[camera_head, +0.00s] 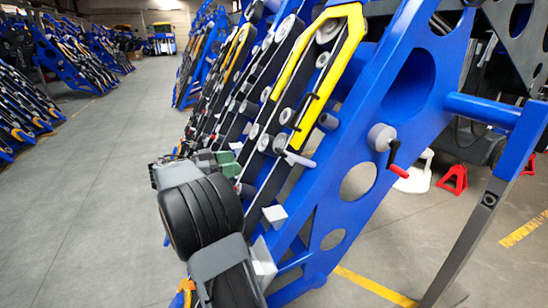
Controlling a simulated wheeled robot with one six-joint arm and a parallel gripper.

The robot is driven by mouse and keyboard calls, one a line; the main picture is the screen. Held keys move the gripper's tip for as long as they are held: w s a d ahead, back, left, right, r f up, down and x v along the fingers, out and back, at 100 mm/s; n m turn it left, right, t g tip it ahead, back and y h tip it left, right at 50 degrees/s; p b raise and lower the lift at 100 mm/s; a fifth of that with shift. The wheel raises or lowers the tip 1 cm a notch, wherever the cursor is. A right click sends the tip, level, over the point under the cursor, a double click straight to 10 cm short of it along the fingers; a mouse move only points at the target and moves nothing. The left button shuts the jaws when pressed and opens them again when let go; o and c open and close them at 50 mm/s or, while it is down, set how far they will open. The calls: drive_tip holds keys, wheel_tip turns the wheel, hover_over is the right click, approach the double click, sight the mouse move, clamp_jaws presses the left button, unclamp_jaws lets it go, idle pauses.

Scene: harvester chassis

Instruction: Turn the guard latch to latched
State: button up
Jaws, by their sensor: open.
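A lever with a pale pink grip (299,159) and a round grey pivot sits below the lower end of the yellow guard (320,50). A crank with a red handle (398,170) and a grey hub is on the blue side plate to the right. I cannot tell for sure which one is the guard latch. My arm reaches up from the bottom, and its black joint fills the middle left. What looks like my gripper (230,164), with small green fingers, points right, left of the pink lever and apart from it. It is partly hidden behind my arm and appears empty.
The blue chassis frame (420,50) with round cutouts leans across the middle and right. A blue crossbar (485,110) juts out at right. Belts and rollers line the frame's left side. Red stands (454,179) are behind. The grey floor (110,190) at left is clear.

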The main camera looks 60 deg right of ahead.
sight(284, 155)
drive_tip(key=p+x, duration=0.2)
drive_tip(key=x, duration=1.2)
drive_tip(key=shift+r+m+p, duration=0.3)
drive_tip(key=shift+r+p, duration=0.05)
drive_tip(key=shift+p, duration=0.05)
drive_tip(key=shift+w, duration=0.1)
drive_tip(key=c, duration=0.9)
